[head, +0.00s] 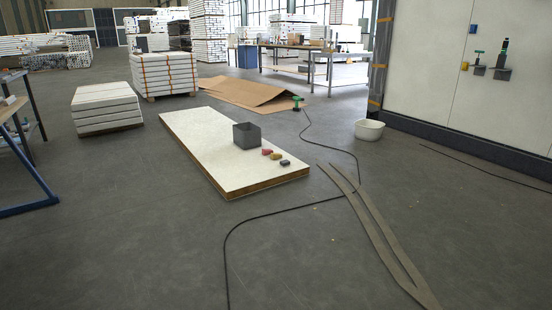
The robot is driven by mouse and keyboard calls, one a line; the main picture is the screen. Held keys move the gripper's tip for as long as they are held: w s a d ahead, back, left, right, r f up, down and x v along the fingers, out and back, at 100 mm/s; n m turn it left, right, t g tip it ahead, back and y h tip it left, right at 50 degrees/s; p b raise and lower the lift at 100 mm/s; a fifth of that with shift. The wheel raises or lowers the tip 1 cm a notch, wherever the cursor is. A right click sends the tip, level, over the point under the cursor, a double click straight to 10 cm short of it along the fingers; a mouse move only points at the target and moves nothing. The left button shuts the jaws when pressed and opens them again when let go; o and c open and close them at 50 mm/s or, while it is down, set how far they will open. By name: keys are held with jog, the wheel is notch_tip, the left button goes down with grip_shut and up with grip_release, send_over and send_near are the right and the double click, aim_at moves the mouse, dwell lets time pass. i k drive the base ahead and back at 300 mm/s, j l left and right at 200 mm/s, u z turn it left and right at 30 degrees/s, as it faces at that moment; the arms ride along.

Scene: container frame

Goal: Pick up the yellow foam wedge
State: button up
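A small dull-yellow piece (275,156), which looks like the yellow foam wedge, lies on a low white-topped panel (197,148) on the floor. It is between a red piece (267,152) and a dark blue piece (285,162), near the panel's right edge. A grey open box (246,136) stands on the panel just behind and left of these pieces. The wedge is small here, so its exact shape is hard to tell. My gripper is not in view.
A black cable (290,210) curves across the floor around the panel's near right side. Flat strips (378,235) lie to the right. A white tub (369,130) stands by the wall. Stacked slabs (107,107) stand at left. The floor in front is largely clear.

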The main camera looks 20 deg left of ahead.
aim_at(274, 156)
jog(key=u, duration=0.25)
jog(key=i+u, duration=0.35)
jog(key=i, duration=0.5)
jog(key=i+l+u, duration=0.15)
jog(key=i+u, duration=0.2)
jog(key=i, duration=0.45)
jog(key=i+j, duration=0.15)
jog(key=i, duration=0.7)
jog(key=i+j+u, duration=0.15)
jog(key=i, duration=0.75)
jog(key=i+l+z, duration=0.3)
jog(key=i+z, duration=0.15)
jog(key=i+l+z, duration=0.1)
jog(key=i+z, duration=0.35)
jog(key=i+j+z, duration=0.1)
jog(key=i+z, duration=0.35)
jog(key=i, duration=0.15)
jog(key=i+j+z, duration=0.25)
jog(key=i+z, duration=0.2)
jog(key=i+l+u, duration=0.1)
jog(key=i, duration=0.3)
jog(key=i+l+u, duration=0.1)
jog(key=i+l, duration=0.15)
jog(key=i, duration=0.15)
jog(key=i+l, duration=0.2)
jog(key=i, duration=0.2)
jog(key=u, duration=1.15)
jog(key=i+j, duration=0.05)
